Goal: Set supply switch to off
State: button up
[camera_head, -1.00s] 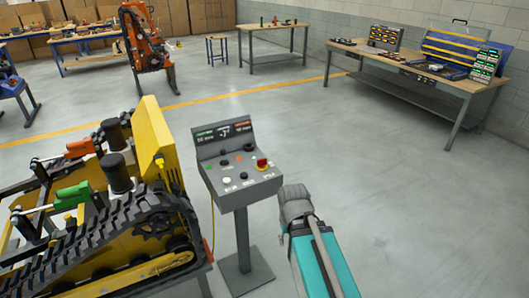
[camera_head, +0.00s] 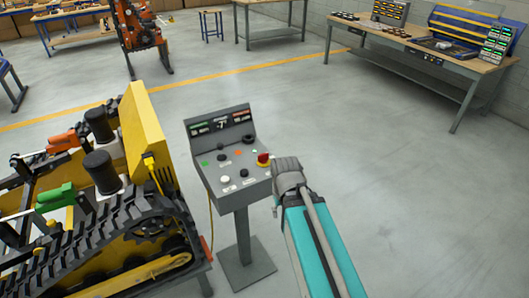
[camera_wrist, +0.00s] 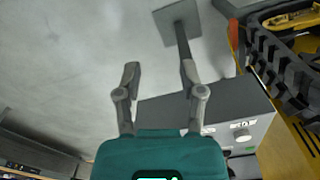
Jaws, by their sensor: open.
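The grey control console (camera_head: 228,197) stands on a post, with a sloped panel of buttons and knobs and an upright display back. The labels are too small to read, so I cannot tell which control is the supply switch. My gripper (camera_wrist: 159,74) is open and empty in the wrist view, with the console's edge beyond and below its right finger. In the head view my wrist is at the console's right edge and hides the fingertips.
A yellow tracked carrier (camera_head: 146,130) with black tracks stands close to the console's left. A workbench (camera_head: 425,60) with panels is at the back right. The floor right of the console is clear. A yellow cable hangs on the console's left side.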

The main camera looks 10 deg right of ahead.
dwell(0.3)
notch_tip(320, 180, up, 14)
jog(key=m+p, duration=1.4)
send_over(263, 154)
jog(key=shift+w+d, duration=0.1)
jog(key=shift+w, duration=0.1)
jog(key=shift+f+b, duration=0.25)
jog(key=shift+b, duration=0.05)
notch_tip(263, 154, down, 13)
jog(key=b, duration=1.3)
jog(key=shift+f, duration=0.2)
